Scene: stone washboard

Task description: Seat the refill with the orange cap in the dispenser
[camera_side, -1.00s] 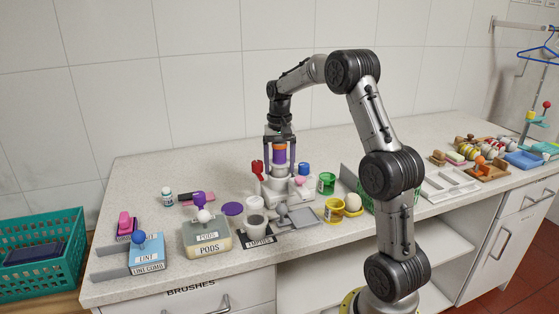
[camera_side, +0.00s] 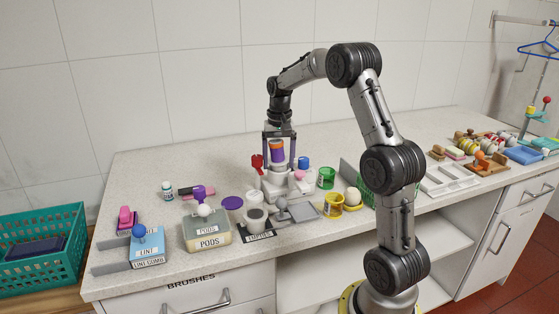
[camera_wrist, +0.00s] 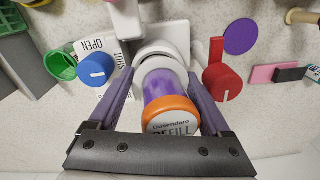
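The refill (camera_wrist: 165,90) has a purple body and an orange cap (camera_wrist: 168,112) with "REFILL" lettering. It stands upright or slightly tilted, with its lower end at the white ring-shaped collar of the dispenser (camera_wrist: 158,58). In the side view the refill (camera_side: 277,152) sits above the white dispenser (camera_side: 272,185), near the counter's middle. My gripper (camera_side: 279,163) points down over it. In the wrist view my gripper's (camera_wrist: 161,80) dark purple fingers stand either side of the refill, with visible gaps. How deep the refill sits in the collar is hidden.
A purple disc (camera_side: 232,203), pods box (camera_side: 208,240) and yellow cup (camera_side: 333,205) lie nearby. The counter behind is clear.

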